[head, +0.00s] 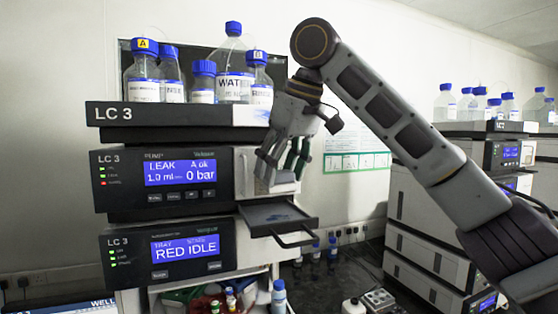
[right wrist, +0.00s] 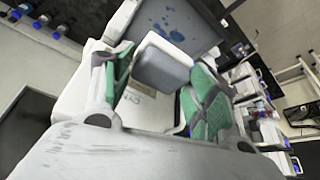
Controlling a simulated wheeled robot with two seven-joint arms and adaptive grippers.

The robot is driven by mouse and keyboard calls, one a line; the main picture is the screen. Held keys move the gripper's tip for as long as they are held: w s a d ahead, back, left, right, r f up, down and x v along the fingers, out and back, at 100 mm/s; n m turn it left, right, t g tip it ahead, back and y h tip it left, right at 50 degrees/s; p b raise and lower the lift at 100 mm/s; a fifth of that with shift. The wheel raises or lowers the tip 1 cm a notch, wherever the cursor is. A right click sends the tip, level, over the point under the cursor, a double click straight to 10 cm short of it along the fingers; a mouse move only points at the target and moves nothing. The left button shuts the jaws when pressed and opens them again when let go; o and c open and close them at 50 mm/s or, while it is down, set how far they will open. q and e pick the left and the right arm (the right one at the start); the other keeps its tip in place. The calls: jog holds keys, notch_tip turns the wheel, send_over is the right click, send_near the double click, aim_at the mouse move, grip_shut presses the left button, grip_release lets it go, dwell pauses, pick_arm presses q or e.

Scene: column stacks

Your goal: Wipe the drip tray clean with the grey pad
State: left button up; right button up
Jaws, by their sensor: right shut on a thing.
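The drip tray (head: 262,213) is a dark shallow tray pulled out at the front of the LC 3 stack, with a looped handle. A blue wet patch shows on its floor. In the right wrist view the tray (right wrist: 205,35) lies beyond the fingers, with several blue drops. My right gripper (head: 280,165) points down above the tray. It is shut on the grey pad (right wrist: 163,72), a pale block between the green-lined fingers in the right wrist view. My left gripper is out of view.
The LC 3 modules (head: 170,175) stand directly left of the tray. Bottles with blue caps (head: 203,82) stand on the top shelf (head: 165,114), close to my right wrist. Another instrument stack (head: 425,210) stands at the right. Small bottles (head: 279,297) stand below the tray.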

aim_at(272, 192)
jog(key=shift+w+a+f, duration=0.1)
jog(key=shift+w+f, duration=0.1)
jog(key=shift+f, duration=0.5)
jog(key=shift+s+f, duration=0.35)
jog(key=shift+f, duration=0.4)
jog(key=shift+w+f, duration=0.2)
jog(key=shift+f, duration=1.2)
jog(key=shift+s, duration=0.15)
jog(key=shift+c, duration=0.4)
jog(key=shift+f, duration=0.15)
jog(key=shift+s+a, duration=0.25)
jog(key=shift+a, duration=0.65)
